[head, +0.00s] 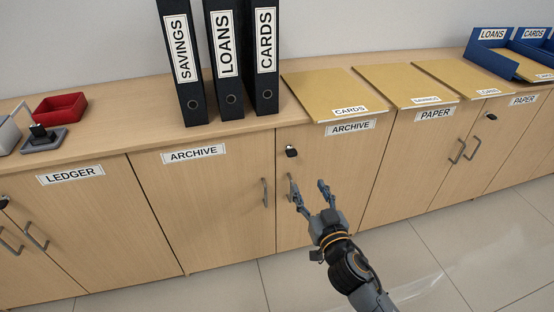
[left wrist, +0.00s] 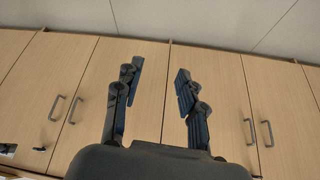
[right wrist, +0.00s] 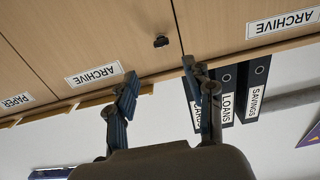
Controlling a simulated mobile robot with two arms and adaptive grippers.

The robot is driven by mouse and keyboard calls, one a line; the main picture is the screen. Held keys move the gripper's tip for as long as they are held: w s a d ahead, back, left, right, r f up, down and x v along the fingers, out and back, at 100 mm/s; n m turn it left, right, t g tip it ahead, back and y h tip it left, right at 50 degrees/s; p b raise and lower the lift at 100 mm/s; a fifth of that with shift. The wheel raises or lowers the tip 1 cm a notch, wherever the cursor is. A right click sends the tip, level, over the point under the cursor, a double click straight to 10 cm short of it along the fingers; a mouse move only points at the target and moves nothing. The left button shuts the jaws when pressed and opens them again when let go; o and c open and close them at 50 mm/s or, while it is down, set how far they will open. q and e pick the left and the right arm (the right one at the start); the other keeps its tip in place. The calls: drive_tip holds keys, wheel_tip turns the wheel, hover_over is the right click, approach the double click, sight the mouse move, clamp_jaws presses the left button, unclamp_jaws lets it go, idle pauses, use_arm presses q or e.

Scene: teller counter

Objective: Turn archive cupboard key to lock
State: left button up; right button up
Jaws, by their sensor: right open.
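The archive cupboard has two closed wooden doors, a left one (head: 210,205) and a right one (head: 340,170), each labelled ARCHIVE. A small black key (head: 291,151) sits at the upper left of the right door, above its grey handle (head: 291,187). The key also shows in the right wrist view (right wrist: 161,41), looking about level; its exact turn is hard to tell. My right gripper (head: 312,191) is open and empty, below and right of the key in the head view. My left gripper (left wrist: 159,78) is open and empty before other cupboard doors, outside the head view.
A red tray (head: 61,107) is at left, blue trays (head: 490,47) at right. Another black key (head: 491,116) is on the paper cupboard. The tiled floor (head: 440,250) is clear.

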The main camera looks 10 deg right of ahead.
sight(293, 156)
drive_tip(key=w, duration=0.8)
drive_tip(key=w+b, duration=0.1)
drive_tip(key=w, duration=0.3)
drive_tip(key=shift+w+a+r, duration=0.15)
drive_tip(key=shift+a, duration=0.1)
use_arm(q)
drive_tip(key=w+d+r+t+h, duration=0.1)
drive_tip(key=w+d+r+t, duration=0.1)
drive_tip(key=w, duration=0.3)
drive_tip(key=shift+w+r+t, duration=0.4)
drive_tip(key=shift+r+t, duration=0.2)
drive_tip(key=shift+t, duration=0.2)
use_arm(e)
drive_tip(key=shift+w, duration=0.7)
drive_tip(key=shift+c, duration=0.4)
clamp_jaws()
